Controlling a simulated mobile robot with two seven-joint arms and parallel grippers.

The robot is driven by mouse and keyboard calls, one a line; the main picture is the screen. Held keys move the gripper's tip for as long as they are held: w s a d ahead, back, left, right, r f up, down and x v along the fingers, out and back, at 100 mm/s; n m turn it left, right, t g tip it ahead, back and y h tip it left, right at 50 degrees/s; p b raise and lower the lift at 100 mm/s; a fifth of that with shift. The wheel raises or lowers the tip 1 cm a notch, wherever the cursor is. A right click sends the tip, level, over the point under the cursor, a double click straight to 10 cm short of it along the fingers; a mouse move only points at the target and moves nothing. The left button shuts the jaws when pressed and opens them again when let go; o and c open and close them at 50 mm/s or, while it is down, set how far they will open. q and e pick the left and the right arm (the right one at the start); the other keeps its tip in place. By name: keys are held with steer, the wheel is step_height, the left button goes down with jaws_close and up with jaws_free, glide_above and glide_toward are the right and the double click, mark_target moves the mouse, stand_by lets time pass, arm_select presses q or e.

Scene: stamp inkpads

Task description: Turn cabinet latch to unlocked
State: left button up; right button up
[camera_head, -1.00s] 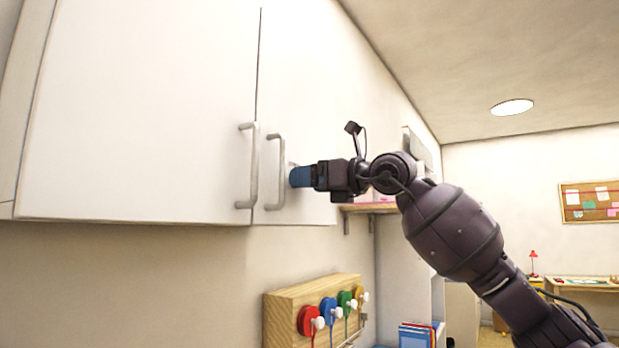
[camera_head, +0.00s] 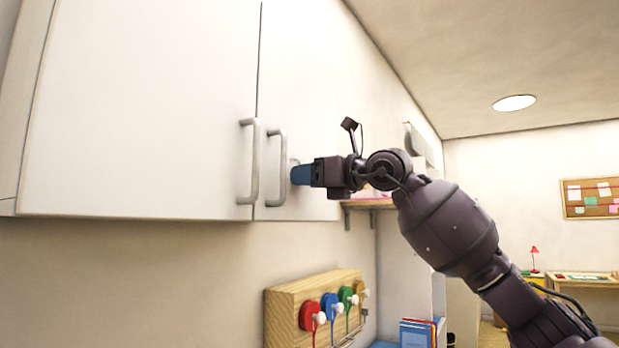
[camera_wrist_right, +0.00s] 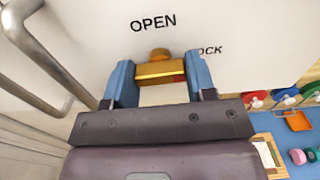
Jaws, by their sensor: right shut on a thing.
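The white cabinet (camera_head: 140,110) has two doors with grey bar handles. My right gripper (camera_head: 300,175) reaches the right-hand door just right of its handle (camera_head: 276,168). In the right wrist view, the gripper's blue fingers (camera_wrist_right: 160,85) are shut on the brass latch (camera_wrist_right: 160,70), one finger at each end. The latch bar lies roughly level across the picture, with a small red mark near its right end. The word OPEN shows above it and a partly hidden word ending in OCK to its right. In the head view the fingers hide most of the latch. My left gripper is not in view.
Below the cabinet, a wooden block (camera_head: 290,308) carries several coloured discs with white knobs. A shelf (camera_head: 368,204) is on the wall behind my right arm. Blue and red books (camera_head: 418,332) stand lower right. The space in front of the left door is clear.

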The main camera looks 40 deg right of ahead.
steer(key=n+p, duration=0.1)
steer(key=n, duration=1.6)
steer(key=shift+a+n+p, duration=0.1)
steer(key=shift+n+p, duration=0.2)
steer(key=shift+p, duration=0.05)
steer(key=shift+f, duration=0.1)
stand_by(0.4)
steer(key=o, duration=0.9)
steer(key=shift+o, duration=0.2)
steer(key=shift+s, duration=0.1)
